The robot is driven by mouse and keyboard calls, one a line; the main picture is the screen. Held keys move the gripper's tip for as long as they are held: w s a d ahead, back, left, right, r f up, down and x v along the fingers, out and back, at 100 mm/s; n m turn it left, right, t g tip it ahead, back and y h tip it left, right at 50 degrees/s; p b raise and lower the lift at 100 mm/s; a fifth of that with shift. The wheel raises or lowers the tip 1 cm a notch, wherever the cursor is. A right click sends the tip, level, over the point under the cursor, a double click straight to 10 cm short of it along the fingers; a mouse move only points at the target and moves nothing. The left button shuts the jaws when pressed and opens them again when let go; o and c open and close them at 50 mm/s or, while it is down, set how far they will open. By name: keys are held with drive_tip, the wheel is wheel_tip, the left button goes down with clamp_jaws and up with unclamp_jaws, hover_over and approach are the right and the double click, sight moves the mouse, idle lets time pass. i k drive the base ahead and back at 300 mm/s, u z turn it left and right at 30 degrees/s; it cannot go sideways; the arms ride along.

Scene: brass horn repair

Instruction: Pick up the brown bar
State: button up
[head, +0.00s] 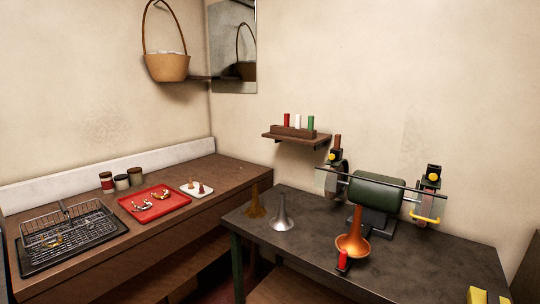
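A small upright brown bar (337,141) shows at the left end of the bench machine, just above a yellow knob. Its lower end is hidden, so I cannot tell what it rests on. A wooden rack (293,132) on the wall shelf holds a red bar (286,120), a white bar (298,121) and a green bar (311,123), all upright. My gripper is not in view.
The machine (378,192) stands on the dark table (310,268), with a copper bell (352,243), a red block (342,261) and a silver bell (281,220) in front. Yellow pieces (477,296) show at bottom right. A red tray (172,202) lies on the left counter.

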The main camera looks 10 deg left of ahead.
sight(336, 143)
drive_tip(key=u, duration=0.3)
drive_tip(key=k, duration=0.5)
drive_tip(key=u, duration=1.1)
drive_tip(key=i, duration=2.35)
drive_tip(key=z, duration=1.5)
drive_tip(key=i, duration=0.75)
drive_tip(key=z, duration=0.8)
